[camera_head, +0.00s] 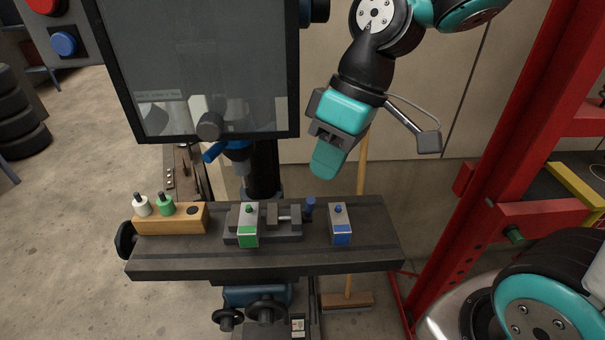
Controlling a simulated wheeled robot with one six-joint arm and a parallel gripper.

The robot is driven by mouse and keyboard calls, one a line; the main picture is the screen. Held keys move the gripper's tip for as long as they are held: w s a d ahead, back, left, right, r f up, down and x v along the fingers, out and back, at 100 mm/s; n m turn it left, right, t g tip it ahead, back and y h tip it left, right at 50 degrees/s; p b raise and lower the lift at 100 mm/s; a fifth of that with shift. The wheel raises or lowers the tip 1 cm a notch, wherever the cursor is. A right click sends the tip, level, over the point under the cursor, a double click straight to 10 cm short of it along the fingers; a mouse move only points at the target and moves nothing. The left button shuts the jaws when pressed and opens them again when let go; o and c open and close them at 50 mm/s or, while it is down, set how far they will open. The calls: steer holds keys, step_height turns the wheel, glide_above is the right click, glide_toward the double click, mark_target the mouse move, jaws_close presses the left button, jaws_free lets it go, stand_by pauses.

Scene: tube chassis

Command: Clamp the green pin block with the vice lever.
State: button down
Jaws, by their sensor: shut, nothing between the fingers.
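The green pin block (248,226), pale grey with a green pin on top and a green band at its lower front, stands upright at the left part of the grey vice (290,230). Whether the vice jaws touch it is hard to tell from this angle. The vice lever (310,206) shows as a short blue handle, roughly upright, at the right end of the vice. My gripper (325,170) is shut and empty, in the air above the vice's right end, apart from lever and block. Its teal fingers point downward.
A similar block with a blue pin and band (340,230) stands right of the vice on the dark machine table (375,253). A wooden holder (190,222) with white and green pegs stands at left. A large screen (200,70) hangs above; a red frame (490,150) rises at right.

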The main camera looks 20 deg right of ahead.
steer(key=n+p, duration=0.1)
steer(key=p, duration=0.1)
glide_above(309, 210)
steer(key=d, duration=0.3)
steer(key=w+d+f+n+g+y+p, duration=0.1)
steer(key=w+d+f+n+g, duration=0.1)
steer(key=w+d+n, duration=0.35)
steer(key=s+a+f+m+p, duration=0.1)
steer(key=a+f, duration=0.2)
steer(key=f, duration=0.2)
steer(key=s+a+f+p, duration=0.2)
steer(key=a+f, duration=0.1)
steer(key=f, duration=0.3)
steer(key=shift+s+a+m, duration=0.2)
steer(key=shift+a+m, duration=0.1)
steer(key=shift+m, duration=0.05)
steer(key=shift+t, duration=0.3)
